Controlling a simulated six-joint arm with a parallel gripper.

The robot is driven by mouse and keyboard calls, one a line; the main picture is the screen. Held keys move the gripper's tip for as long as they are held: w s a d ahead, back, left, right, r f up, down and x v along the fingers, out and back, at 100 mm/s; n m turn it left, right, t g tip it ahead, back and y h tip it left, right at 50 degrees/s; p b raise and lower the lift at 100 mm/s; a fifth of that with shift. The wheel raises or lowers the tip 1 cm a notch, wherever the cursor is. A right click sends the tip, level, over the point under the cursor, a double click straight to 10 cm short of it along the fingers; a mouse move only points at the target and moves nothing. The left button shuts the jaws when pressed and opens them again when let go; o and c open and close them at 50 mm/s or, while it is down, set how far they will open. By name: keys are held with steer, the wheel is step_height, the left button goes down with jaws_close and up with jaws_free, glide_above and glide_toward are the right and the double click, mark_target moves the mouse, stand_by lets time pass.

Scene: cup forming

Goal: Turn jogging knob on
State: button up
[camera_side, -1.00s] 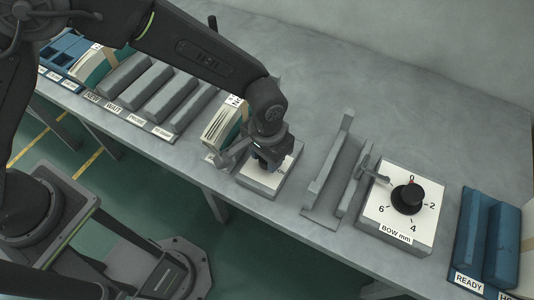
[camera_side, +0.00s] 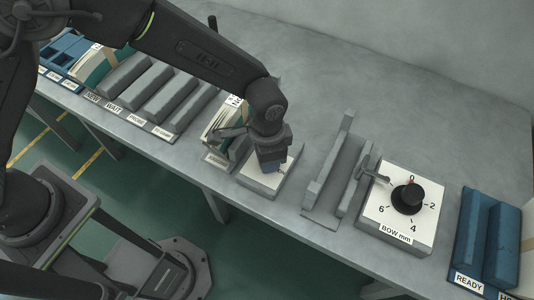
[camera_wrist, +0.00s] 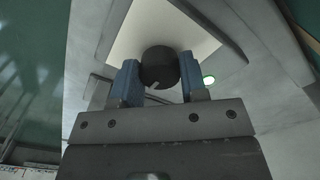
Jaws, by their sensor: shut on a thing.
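The jogging knob (camera_wrist: 158,62) is a dark round knob with a pale pointer mark, on a white plate (camera_wrist: 205,42) in the wrist view. My gripper (camera_wrist: 160,76) has its two blue fingers on either side of the knob and is shut on it. In the side view my gripper (camera_side: 270,160) reaches down onto the box with the white plate (camera_side: 262,183) and hides the knob.
A grey channel fixture (camera_side: 325,190) stands to the right. Beyond it is the BOW mm dial box (camera_side: 405,200), its black dial pointing near 0. A blue READY tray (camera_side: 475,235) stands far right. Grey trays (camera_side: 150,95) and paper stacks stand on the left.

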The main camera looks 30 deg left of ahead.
stand_by(0.3)
steer(key=o, duration=0.9)
step_height(320, 180, up, 14)
steer(key=shift+f, duration=0.1)
stand_by(0.3)
